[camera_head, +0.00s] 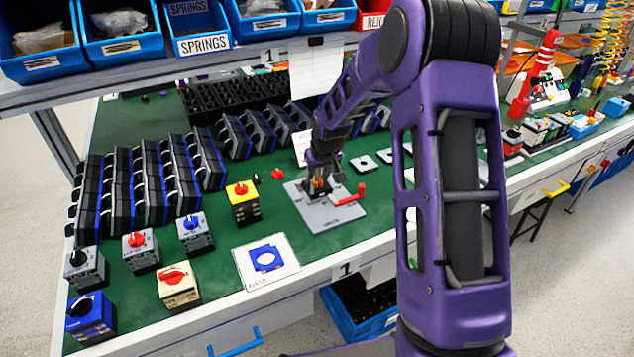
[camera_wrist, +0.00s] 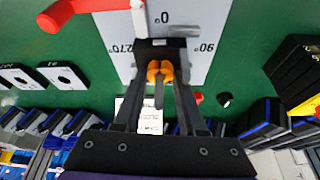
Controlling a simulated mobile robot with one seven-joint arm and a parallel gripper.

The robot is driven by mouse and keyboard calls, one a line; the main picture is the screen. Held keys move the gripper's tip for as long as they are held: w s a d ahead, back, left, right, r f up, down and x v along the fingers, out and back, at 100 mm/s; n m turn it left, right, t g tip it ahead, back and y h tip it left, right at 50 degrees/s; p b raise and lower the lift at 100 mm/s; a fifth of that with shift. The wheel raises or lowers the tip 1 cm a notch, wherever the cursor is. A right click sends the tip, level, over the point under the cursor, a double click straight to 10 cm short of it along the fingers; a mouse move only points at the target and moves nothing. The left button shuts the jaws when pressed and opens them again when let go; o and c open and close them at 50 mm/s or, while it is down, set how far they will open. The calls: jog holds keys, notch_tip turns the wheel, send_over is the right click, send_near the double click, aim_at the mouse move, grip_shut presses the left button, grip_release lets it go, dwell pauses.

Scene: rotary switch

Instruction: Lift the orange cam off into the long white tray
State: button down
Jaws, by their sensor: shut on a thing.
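The orange cam (camera_head: 318,184) shows as a small orange patch at the end of my arm, over the grey fixture plate (camera_head: 318,215). In the wrist view the orange cam (camera_wrist: 160,72) sits between the fingertips of my gripper (camera_wrist: 155,78), which is shut on it. The fingers and a dark block hide much of the cam, and I cannot tell whether it is clear of what lies under it. The plate (camera_wrist: 205,40) bears angle marks 0, 90 and 270. I cannot make out a long white tray in either view.
A red handle (camera_head: 348,195) sticks out at the plate's right side. A yellow switch block (camera_head: 243,203) stands left of the plate. Rows of black-and-blue units (camera_head: 150,185) fill the left. Blue bins (camera_head: 120,30) line the back shelf.

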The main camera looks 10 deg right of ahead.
notch_tip(320, 180, up, 10)
jog(key=p, duration=0.1)
dwell(0.5)
notch_tip(320, 180, up, 9)
jog(key=p, duration=0.6)
send_over(318, 182)
jog(key=shift+w+f, duration=0.1)
jog(key=shift+f, duration=0.1)
dwell(0.8)
jog(key=shift+f, duration=0.1)
dwell(0.4)
